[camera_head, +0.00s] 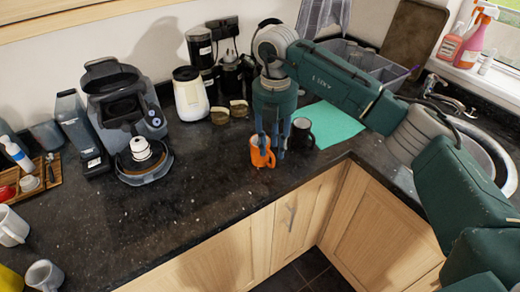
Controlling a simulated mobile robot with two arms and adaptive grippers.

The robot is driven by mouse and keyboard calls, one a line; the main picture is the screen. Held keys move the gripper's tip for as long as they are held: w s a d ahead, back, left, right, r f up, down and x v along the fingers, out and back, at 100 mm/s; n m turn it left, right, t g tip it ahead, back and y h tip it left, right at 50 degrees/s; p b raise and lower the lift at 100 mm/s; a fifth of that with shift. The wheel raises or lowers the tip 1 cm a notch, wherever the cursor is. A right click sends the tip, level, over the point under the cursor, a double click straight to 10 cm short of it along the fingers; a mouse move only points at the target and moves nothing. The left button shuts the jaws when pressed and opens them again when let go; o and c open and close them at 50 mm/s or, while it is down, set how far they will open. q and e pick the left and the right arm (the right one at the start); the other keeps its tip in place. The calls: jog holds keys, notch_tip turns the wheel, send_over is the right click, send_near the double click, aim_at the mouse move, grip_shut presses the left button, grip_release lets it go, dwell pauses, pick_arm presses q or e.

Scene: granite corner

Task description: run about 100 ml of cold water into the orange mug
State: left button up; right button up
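The orange mug (257,158) stands upright near the front edge of the dark counter, by the inner corner. My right gripper (272,152) points straight down at it, with its fingers at the mug's rim and right side. The fingers hide part of the mug, and I cannot tell whether they are closed on it. The tap (440,88) is at the right, over the sink (488,150), which my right arm partly hides. The mug's inside is not clear. My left gripper is not in view.
A dark mug (303,133) stands close to the right of the gripper, before a green mat (335,124). A coffee machine (128,120) and a cream jar (190,94) are further left. Spray bottles (471,42) stand on the windowsill. The counter's front middle is clear.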

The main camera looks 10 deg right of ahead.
aim_at(273, 165)
notch_tip(273, 165, down, 3)
jog(key=shift+f+p, duration=0.15)
jog(key=shift+p, duration=0.15)
jog(key=f+p, duration=0.1)
jog(key=f, duration=0.2)
jog(key=f+p, duration=0.1)
jog(key=shift+w+d+f+p, duration=0.3)
jog(key=shift+d+f, duration=0.05)
jog(key=shift+f, duration=0.3)
grip_shut()
